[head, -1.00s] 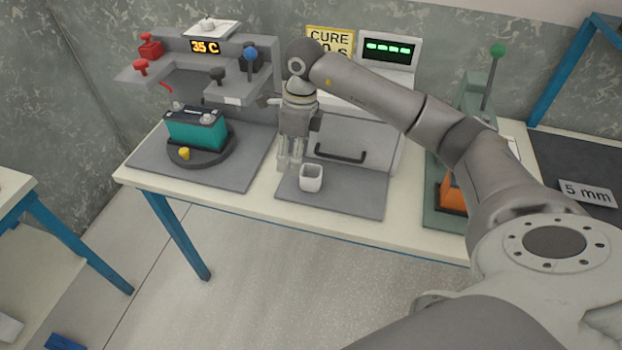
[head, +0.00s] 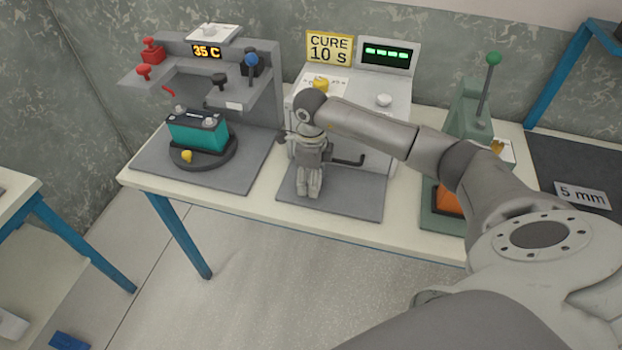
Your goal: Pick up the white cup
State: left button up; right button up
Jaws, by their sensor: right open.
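My right gripper (head: 308,190) points down over the grey mat (head: 357,196) in front of the white oven-like box with the dark handle. It is open. The white cup is not distinguishable now; the gripper's fingers cover the spot on the mat where it stood. I cannot tell whether the fingers are around the cup or touching it. My left gripper is out of view.
A teal battery (head: 198,133) sits on a round dark stand to the left, under a grey fixture with a 35 C display. The box (head: 395,105) stands just behind the gripper. A green lever press (head: 468,120) stands right.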

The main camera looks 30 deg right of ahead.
jog(key=shift+f, duration=0.2)
jog(key=c, duration=0.5)
jog(key=shift+r, duration=0.1)
